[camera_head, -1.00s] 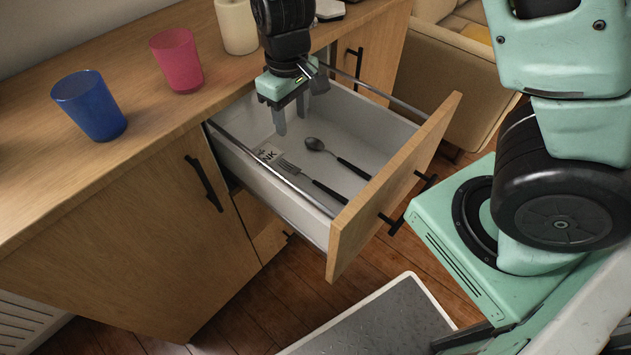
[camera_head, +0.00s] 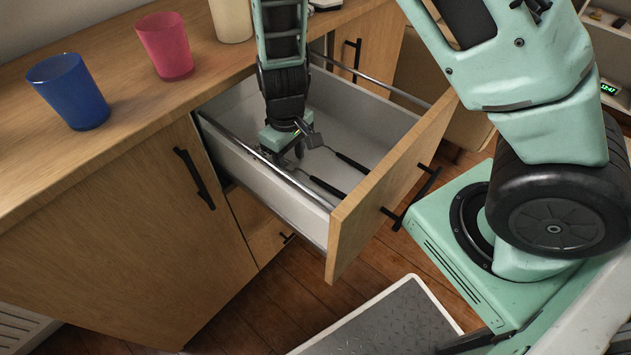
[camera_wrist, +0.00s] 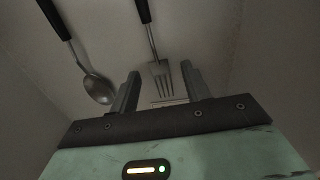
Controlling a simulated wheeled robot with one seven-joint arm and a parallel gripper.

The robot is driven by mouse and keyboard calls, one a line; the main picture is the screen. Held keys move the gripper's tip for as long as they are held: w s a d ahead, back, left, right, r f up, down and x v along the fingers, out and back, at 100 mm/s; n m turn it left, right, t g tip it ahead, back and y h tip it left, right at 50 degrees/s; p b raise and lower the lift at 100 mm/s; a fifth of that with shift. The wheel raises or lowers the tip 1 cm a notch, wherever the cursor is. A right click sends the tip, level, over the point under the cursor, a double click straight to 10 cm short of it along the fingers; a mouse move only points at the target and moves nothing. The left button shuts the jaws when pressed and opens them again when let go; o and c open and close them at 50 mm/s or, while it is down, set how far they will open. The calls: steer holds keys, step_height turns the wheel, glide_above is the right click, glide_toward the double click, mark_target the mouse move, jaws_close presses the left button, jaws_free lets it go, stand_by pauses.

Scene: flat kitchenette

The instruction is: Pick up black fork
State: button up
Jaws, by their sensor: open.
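The black-handled fork (camera_wrist: 158,70) lies on the drawer bottom. In the wrist view its metal tines point toward my gripper (camera_wrist: 161,88), and the tine end lies between the two open fingers. No contact with the fingers shows. In the head view my gripper (camera_head: 283,155) is low inside the open drawer and hides the fork's head; the fork's black handle (camera_head: 328,188) shows. A spoon with a black handle (camera_wrist: 97,84) lies beside the fork, outside the left finger.
The open drawer (camera_head: 370,125) has low walls and a wooden front around my gripper. A blue cup (camera_head: 68,92), a pink cup (camera_head: 165,46) and a cream container (camera_head: 231,20) stand on the wooden counter (camera_head: 125,105). The drawer's back area looks clear.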

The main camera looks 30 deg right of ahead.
steer(key=shift+c, duration=0.4)
jaws_close()
